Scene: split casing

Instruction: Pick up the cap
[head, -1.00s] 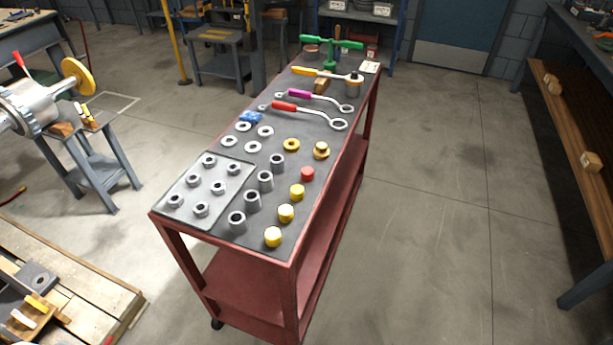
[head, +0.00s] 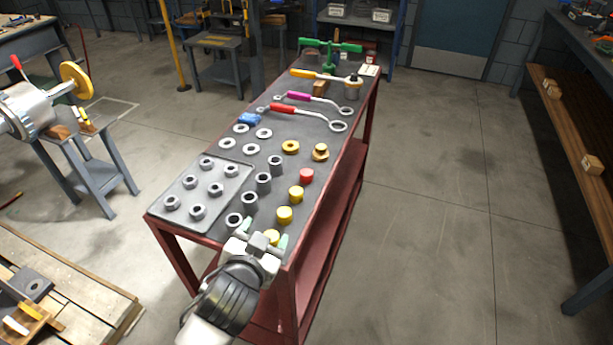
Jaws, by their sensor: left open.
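Several short round caps stand in a row along the right edge of the red cart's dark top. The nearest yellow cap (head: 272,236) is partly hidden by my left gripper (head: 264,239). Two more yellow caps, the middle one (head: 284,215) and the far one (head: 296,194), and a red cap (head: 306,176) stand behind it, fully clear. My left gripper is open at the cart's near corner, its fingertips close to the nearest yellow cap. I cannot tell whether they touch it. My right gripper is not in view.
Grey sleeves (head: 251,201) stand in a row left of the caps. A grey tray (head: 181,219) holds several nuts. Washers (head: 252,149), brass parts (head: 320,152), wrenches (head: 308,112) and a green tool (head: 330,48) lie farther back. The floor right of the cart is clear.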

